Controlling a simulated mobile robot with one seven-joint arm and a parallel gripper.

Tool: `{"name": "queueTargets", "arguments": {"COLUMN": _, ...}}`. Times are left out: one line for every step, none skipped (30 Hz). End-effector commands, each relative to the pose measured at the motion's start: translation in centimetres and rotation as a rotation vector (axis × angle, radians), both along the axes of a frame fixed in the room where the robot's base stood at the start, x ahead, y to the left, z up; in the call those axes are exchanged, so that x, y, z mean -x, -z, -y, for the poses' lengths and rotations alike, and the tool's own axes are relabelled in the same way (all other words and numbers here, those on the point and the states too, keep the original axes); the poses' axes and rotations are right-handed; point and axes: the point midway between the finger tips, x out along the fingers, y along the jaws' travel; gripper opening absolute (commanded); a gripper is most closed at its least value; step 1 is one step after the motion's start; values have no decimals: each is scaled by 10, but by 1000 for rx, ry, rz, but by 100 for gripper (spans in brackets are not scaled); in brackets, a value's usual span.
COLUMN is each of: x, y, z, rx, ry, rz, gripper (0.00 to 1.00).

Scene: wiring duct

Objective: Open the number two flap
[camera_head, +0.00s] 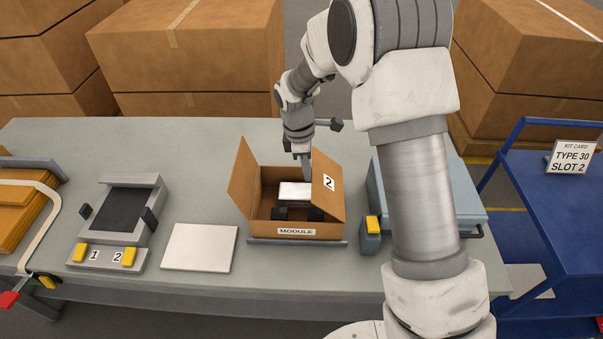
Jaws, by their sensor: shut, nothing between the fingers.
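An open cardboard box (264,228) labelled MODULE sits on the grey table, with a pale block (294,192) and dark pieces inside. Its left flap (243,178) stands up, leaning outward. The flap marked 2 (328,195) is on the right side, raised at a slant, its numbered face showing. My gripper (305,172) is shut and empty, pointing down at the flap's inner, upper edge. Whether it touches the flap is unclear. The far side of the box is partly hidden by my gripper.
A fixture with yellow buttons marked 1 and 2 (117,245) and a white plate (200,247) are left of the box. A blue-grey case (462,190) is right, partly behind my arm. A blue cart (550,215) stands farther right. Large cartons (190,60) are behind the table.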

Motion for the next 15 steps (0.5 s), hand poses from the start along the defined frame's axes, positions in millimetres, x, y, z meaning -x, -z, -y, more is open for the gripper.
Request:
{"name": "queueTargets", "arguments": {"x": 0, "y": -5, "z": 7, "rx": -35, "ry": 9, "rz": 2, "gripper": 0}}
{"name": "queueTargets", "arguments": {"x": 0, "y": -7, "z": 8, "rx": -55, "ry": 8, "rz": 3, "gripper": 0}}
{"name": "queueTargets", "arguments": {"x": 0, "y": -9, "z": 11, "rx": -81, "ry": 9, "rz": 3, "gripper": 0}}
{"name": "queueTargets", "arguments": {"x": 0, "y": -11, "z": 13, "rx": -101, "ry": 8, "rz": 4, "gripper": 0}}
{"name": "queueTargets", "arguments": {"x": 0, "y": -12, "z": 16, "rx": -120, "ry": 8, "rz": 5, "gripper": 0}}
{"name": "queueTargets", "arguments": {"x": 0, "y": -15, "z": 18, "rx": -146, "ry": 8, "rz": 6, "gripper": 0}}
{"name": "queueTargets", "arguments": {"x": 0, "y": -16, "z": 21, "rx": -166, "ry": 9, "rz": 7, "gripper": 0}}
{"name": "queueTargets", "arguments": {"x": 0, "y": -18, "z": 23, "rx": -185, "ry": 9, "rz": 8, "gripper": 0}}
{"name": "queueTargets", "arguments": {"x": 0, "y": -19, "z": 26, "rx": -212, "ry": 9, "rz": 8, "gripper": 0}}
{"name": "queueTargets", "arguments": {"x": 0, "y": -21, "z": 28, "rx": -231, "ry": 9, "rz": 9, "gripper": 0}}
{"name": "queueTargets", "arguments": {"x": 1, "y": -22, "z": 30, "rx": -251, "ry": 9, "rz": 9, "gripper": 0}}
{"name": "queueTargets", "arguments": {"x": 1, "y": -24, "z": 34, "rx": -276, "ry": 9, "rz": 10, "gripper": 0}}
{"name": "queueTargets", "arguments": {"x": 1, "y": -25, "z": 36, "rx": -296, "ry": 10, "rz": 11, "gripper": 0}}
{"name": "queueTargets", "arguments": {"x": 1, "y": -26, "z": 38, "rx": -315, "ry": 8, "rz": 11, "gripper": 0}}
{"name": "queueTargets", "arguments": {"x": 1, "y": -27, "z": 41, "rx": -342, "ry": 9, "rz": 13, "gripper": 0}}
